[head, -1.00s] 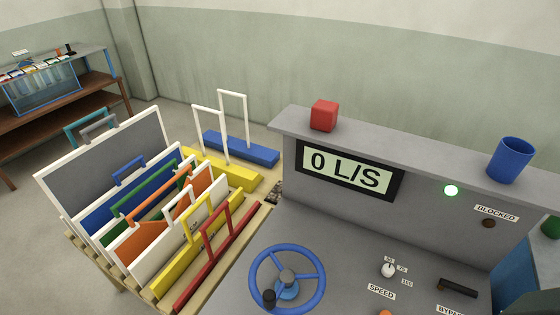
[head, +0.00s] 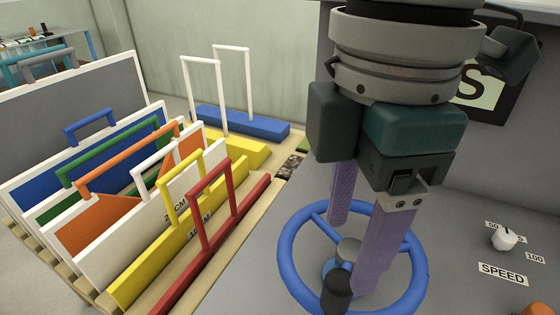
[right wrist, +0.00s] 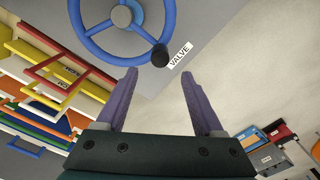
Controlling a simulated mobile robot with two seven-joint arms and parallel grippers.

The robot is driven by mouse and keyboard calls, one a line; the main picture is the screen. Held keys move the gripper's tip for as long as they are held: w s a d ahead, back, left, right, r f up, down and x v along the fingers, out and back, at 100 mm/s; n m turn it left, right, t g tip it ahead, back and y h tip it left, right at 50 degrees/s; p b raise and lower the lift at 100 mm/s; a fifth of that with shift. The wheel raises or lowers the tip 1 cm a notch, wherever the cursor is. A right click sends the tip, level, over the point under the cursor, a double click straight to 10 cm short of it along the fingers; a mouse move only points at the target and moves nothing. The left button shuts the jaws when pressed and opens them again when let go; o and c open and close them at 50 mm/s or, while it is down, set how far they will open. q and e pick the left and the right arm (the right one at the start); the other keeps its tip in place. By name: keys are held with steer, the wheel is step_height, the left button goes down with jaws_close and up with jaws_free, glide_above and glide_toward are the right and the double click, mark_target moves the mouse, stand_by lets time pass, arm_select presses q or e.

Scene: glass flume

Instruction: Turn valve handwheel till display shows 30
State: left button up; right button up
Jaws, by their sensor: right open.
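The blue valve handwheel (head: 287,252) lies on the grey console top, with a dark spinner knob (head: 337,291) on its near rim. It also shows at the top of the right wrist view (right wrist: 88,44), beside a VALVE label (right wrist: 180,56). My right gripper (head: 354,256) is open over the wheel, its purple fingers pointing down. In the right wrist view the knob (right wrist: 160,55) sits just beyond the gap between the fingertips, with nothing held. The display (head: 485,92) is mostly hidden behind my right arm; only an S shows. My left gripper is out of view.
A white speed knob (head: 503,239) with a SPEED label is right of the wheel. Left of the console, a rack holds several coloured panels with handles, the red one (head: 235,235) nearest. Blue (head: 240,121) and yellow blocks with handles stand behind.

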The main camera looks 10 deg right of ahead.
mark_target(341, 280)
step_height(341, 280, down, 10)
steer(key=shift+d, duration=0.1)
stand_by(0.4)
jaws_close()
stand_by(0.4)
stand_by(0.9)
